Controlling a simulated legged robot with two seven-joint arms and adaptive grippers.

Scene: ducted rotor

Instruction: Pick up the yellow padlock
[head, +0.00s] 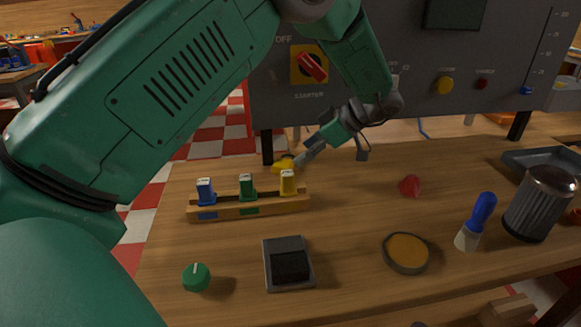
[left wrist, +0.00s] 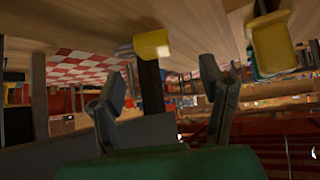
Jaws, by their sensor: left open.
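A small yellow piece that looks like the padlock (head: 283,166) lies on the wooden bench behind the rack, partly hidden by my left gripper. In the left wrist view a yellow block (left wrist: 152,44) that looks like the same piece shows beyond the gap between the fingers. My left gripper (head: 334,155) is open, just right of the yellow piece in the head view. Its fingers (left wrist: 163,74) are spread and nothing is between them in the left wrist view. My right gripper is not in view.
A wooden rack (head: 250,210) holds blue, green and yellow (head: 288,182) pieces in front. The grey control panel (head: 420,80) stands behind.

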